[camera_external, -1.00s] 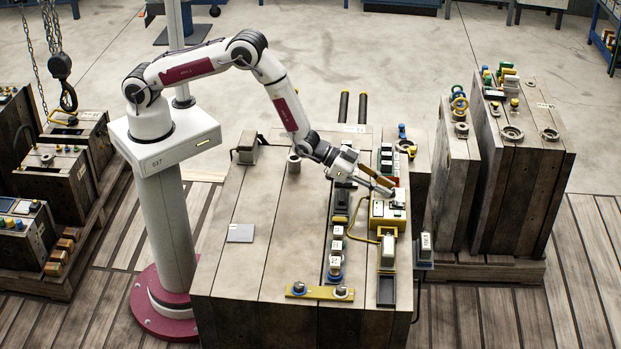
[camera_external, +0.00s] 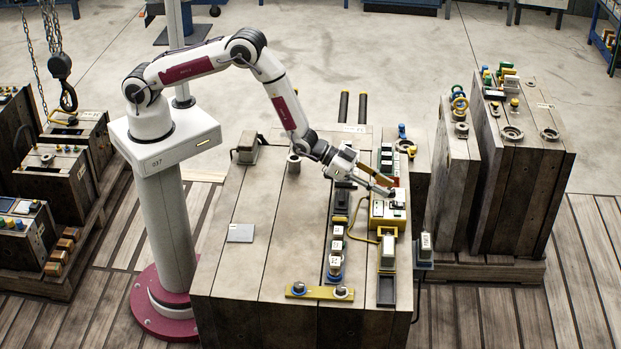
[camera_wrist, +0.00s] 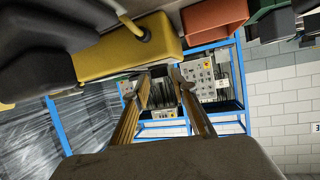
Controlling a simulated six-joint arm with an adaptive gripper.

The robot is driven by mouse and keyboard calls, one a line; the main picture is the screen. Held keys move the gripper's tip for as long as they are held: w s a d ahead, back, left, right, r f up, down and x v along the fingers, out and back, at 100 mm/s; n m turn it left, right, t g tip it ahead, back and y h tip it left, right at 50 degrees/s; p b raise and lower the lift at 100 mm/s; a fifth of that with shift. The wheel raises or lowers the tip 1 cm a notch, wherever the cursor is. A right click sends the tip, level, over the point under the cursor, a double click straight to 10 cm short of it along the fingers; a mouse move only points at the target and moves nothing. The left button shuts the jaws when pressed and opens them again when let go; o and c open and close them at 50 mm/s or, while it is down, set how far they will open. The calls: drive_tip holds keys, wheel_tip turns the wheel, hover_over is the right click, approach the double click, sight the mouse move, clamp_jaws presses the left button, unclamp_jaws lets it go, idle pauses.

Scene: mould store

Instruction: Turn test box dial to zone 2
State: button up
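The yellow test box (camera_external: 376,222) sits on the right part of the large wooden-sided block, with a light top panel carrying small dark parts. I cannot make out the dial or its setting for certain. My gripper (camera_external: 391,187) is just above the box's far end, tilted down to the right. Its two fingers are apart with nothing seen between them. In the wrist view, my gripper (camera_wrist: 160,76) also shows a clear gap between the fingers. A yellow body with a cable (camera_wrist: 155,52) fills the upper left there; I cannot tell if it touches a finger.
A row of white-topped blocks (camera_external: 337,245) and a yellow bar (camera_external: 320,292) lie left of the box. A grey-white unit (camera_external: 388,252) stands in front of it. A flat grey plate (camera_external: 240,233) lies on the block's left part, with bare top around it.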

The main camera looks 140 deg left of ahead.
drive_tip(key=shift+v, duration=5.65)
drive_tip(key=shift+r, duration=0.1)
drive_tip(key=shift+w, duration=0.1)
